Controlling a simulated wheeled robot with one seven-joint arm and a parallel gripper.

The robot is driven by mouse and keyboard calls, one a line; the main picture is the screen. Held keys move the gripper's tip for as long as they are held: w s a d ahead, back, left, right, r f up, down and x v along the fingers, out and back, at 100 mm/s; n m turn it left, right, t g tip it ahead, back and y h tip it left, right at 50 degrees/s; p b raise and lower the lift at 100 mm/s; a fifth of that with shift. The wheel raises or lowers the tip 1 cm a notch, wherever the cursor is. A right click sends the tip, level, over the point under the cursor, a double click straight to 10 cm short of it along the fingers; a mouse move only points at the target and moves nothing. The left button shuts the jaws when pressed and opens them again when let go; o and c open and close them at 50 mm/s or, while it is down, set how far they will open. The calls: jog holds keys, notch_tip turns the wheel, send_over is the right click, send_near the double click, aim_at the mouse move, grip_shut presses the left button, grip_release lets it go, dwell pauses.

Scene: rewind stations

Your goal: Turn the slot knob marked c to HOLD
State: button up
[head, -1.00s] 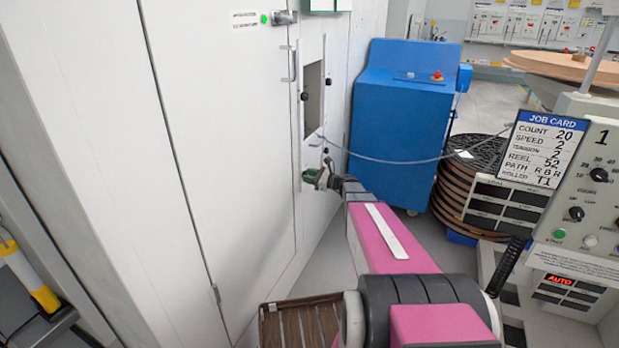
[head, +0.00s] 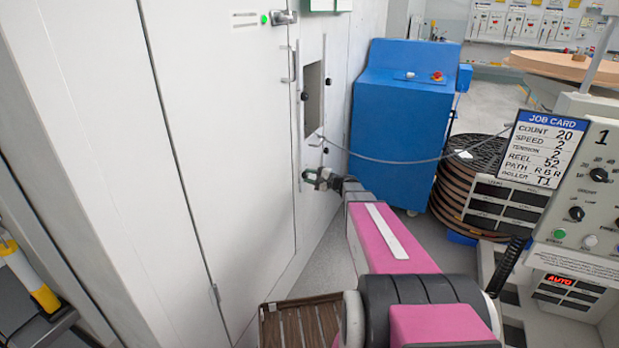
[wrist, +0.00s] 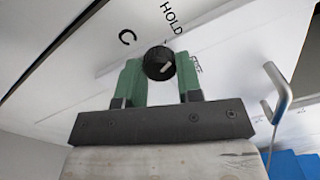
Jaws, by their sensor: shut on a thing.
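In the wrist view, a round black knob (wrist: 158,61) with a short pale mark sits on a white panel. The pale mark lies on the right part of the knob's face, not toward HOLD. My gripper (wrist: 161,74) has its green fingers closed on both sides of the knob. In the head view, my gripper (head: 313,178) is at the white panel and hides this knob.
A grey bar handle (wrist: 277,90) stands out at the right of the wrist view. In the head view, a recessed opening (head: 314,97) with dark knobs around it lies above my gripper. A blue cabinet (head: 405,130) stands to the right, with a thin cable crossing it.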

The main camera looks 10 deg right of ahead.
jog(key=shift+n, duration=1.9)
jog(key=o, duration=0.9)
jog(key=shift+o, duration=0.2)
jog(key=shift+s+d, duration=0.1)
jog(key=shift+d, duration=0.05)
jog(key=v, duration=1)
jog(key=shift+s+d, duration=0.2)
